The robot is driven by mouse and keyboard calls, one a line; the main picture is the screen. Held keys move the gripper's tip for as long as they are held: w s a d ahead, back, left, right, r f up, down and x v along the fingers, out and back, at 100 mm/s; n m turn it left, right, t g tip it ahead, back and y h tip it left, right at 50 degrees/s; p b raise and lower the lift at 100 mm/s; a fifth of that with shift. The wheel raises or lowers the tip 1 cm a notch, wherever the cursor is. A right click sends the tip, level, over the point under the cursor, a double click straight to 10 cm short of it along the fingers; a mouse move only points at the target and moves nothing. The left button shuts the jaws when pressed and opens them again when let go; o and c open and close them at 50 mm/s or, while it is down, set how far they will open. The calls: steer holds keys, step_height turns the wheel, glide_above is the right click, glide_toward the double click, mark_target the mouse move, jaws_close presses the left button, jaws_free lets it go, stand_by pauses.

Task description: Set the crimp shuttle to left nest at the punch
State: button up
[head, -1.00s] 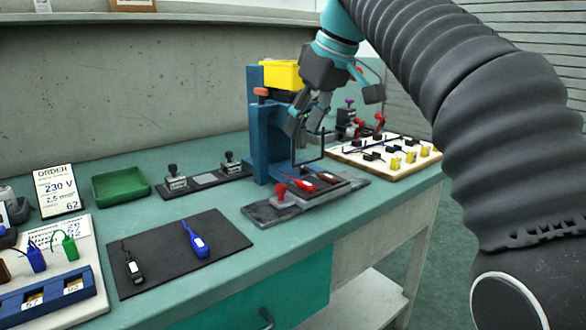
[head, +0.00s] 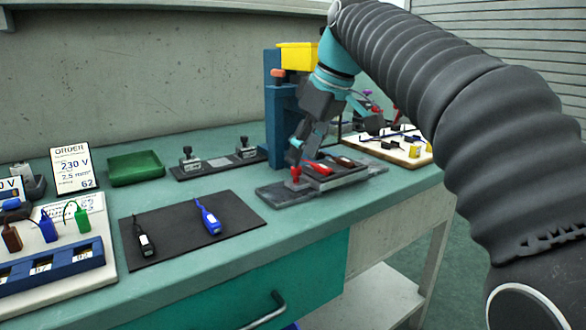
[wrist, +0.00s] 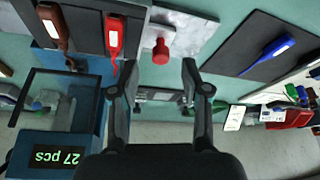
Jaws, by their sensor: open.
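The crimp shuttle (head: 345,180) is a dark carriage on a grey rail (head: 275,197) in front of the blue punch (head: 281,125). A red piece (head: 318,168) and a brown piece (head: 343,161) lie in its nests. A red knob (head: 295,175) stands at its left end. My gripper (head: 300,150) is low over this knob, fingers pointing down. In the wrist view my open gripper (wrist: 160,66) has its fingertips on either side of the red knob (wrist: 160,50), apart from it. The shuttle's dark plate (wrist: 82,40) and the punch (wrist: 60,150) show at left there.
A black mat (head: 180,235) with a blue and a black piece lies at front left. Behind are a stamp holder (head: 218,164) and a green tray (head: 135,168). A white board (head: 395,150) with small parts stands right of the punch. The bench between mat and rail is clear.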

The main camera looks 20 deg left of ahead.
steer(key=shift+x, duration=1.4)
jaws_close()
